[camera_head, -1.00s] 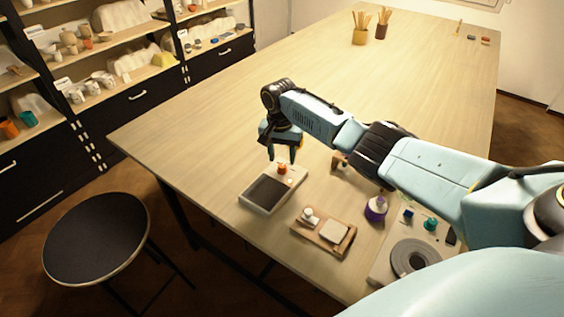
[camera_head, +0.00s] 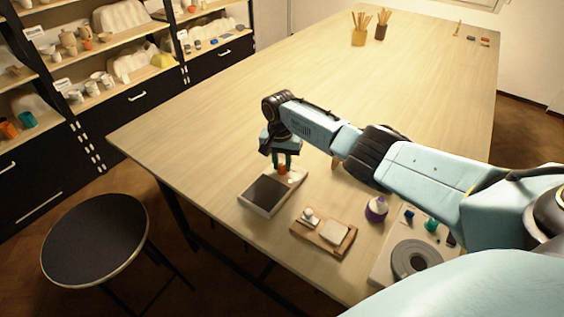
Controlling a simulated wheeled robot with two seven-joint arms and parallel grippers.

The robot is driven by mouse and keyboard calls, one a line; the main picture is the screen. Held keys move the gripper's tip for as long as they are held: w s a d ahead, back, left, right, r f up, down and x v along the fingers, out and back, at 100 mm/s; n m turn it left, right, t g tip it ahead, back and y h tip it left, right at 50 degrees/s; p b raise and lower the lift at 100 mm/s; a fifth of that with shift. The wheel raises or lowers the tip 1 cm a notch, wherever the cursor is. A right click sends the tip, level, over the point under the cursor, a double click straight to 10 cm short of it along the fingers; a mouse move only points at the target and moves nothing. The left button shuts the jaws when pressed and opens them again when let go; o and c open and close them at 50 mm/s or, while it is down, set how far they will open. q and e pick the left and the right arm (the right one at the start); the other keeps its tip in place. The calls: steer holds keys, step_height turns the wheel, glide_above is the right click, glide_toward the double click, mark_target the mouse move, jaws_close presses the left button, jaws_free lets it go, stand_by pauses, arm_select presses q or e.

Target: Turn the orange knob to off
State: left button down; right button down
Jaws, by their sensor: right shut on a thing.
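The orange knob (camera_head: 282,169) stands at the back edge of a small white device with a dark flat plate (camera_head: 268,193), near the table's left edge. My right gripper (camera_head: 282,166) points down over the device, with its fingers on either side of the knob and shut on it. Part of the knob is hidden by the fingers. Any marks around the knob are too small to read. My left gripper is not in view.
A wooden board (camera_head: 323,232) with a small white item and a pale block lies right of the device. A dark stool (camera_head: 95,240) is beside the table.

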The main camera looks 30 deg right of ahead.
steer(key=shift+n+p, duration=0.55)
steer(key=shift+n, duration=0.55)
steer(key=n+p, duration=0.1)
steer(key=n, duration=0.2)
steer(key=shift+n, duration=0.3)
steer(key=n+p, duration=0.1)
steer(key=n, duration=0.5)
steer(key=c, duration=1.2)
jaws_free()
